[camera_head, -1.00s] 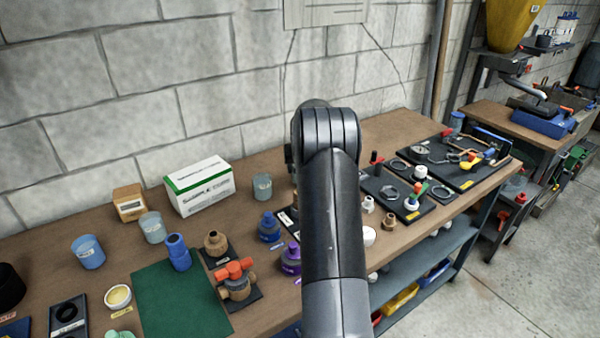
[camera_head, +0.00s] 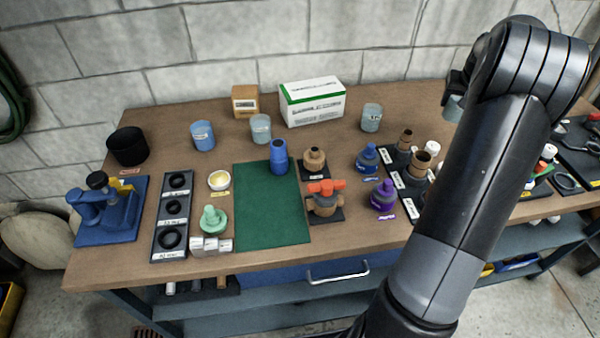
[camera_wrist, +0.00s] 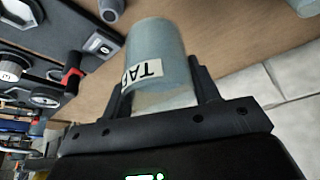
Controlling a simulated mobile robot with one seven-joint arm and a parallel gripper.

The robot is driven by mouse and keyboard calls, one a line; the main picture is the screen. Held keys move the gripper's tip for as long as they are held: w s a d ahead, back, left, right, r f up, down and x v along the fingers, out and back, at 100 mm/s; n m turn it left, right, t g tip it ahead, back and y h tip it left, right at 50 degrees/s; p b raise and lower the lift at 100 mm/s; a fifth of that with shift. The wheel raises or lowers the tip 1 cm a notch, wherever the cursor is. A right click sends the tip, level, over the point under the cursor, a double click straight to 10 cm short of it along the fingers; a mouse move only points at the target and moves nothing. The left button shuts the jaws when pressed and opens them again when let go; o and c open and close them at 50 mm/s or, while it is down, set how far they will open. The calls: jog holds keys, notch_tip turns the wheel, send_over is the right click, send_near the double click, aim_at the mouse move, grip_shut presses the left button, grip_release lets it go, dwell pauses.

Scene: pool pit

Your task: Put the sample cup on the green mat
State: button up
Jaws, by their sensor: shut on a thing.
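My gripper (camera_wrist: 162,92) is shut on a grey-blue cup (camera_wrist: 158,48) with a white label that seems to start "TA". The cup is held above the bench, between the two dark fingers. In the head view the held cup (camera_head: 453,108) shows partly at the right, beneath my wrist, with the fingers mostly hidden behind my arm. The green mat (camera_head: 270,215) lies flat at the middle of the wooden bench, well left of my gripper. A blue fitting (camera_head: 279,158) stands at the mat's upper right edge; the rest of the mat is bare.
Other cups, one blue (camera_head: 202,136) and two grey (camera_head: 261,129) (camera_head: 371,118), stand along the back near a white-green box (camera_head: 311,102). An orange-handled valve (camera_head: 325,199) is right of the mat; a green fitting (camera_head: 213,220) and yellow-filled dish (camera_head: 219,180) are left.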

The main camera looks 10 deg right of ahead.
notch_tip(320, 180, up, 5)
jog(key=w+a+n+y, duration=0.1)
jog(key=a+n+y, duration=0.4)
jog(key=a, duration=1.2)
jog(key=w+a+n, duration=0.1)
jog(key=a+n, duration=0.8)
jog(key=a, duration=0.7)
jog(key=s+a+n+g, duration=0.2)
jog(key=s+a+n, duration=0.25)
jog(key=a, duration=0.45)
jog(key=s+a+n+g+y, duration=0.1)
jog(key=s+a+n+g, duration=0.1)
jog(key=s+a+n, duration=0.45)
jog(key=s+a+n+g, duration=0.2)
jog(key=s+a, duration=0.2)
jog(key=a, duration=0.7)
jog(key=shift+n, duration=0.3)
notch_tip(320, 180, down, 16)
jog(key=shift+s+r, duration=0.15)
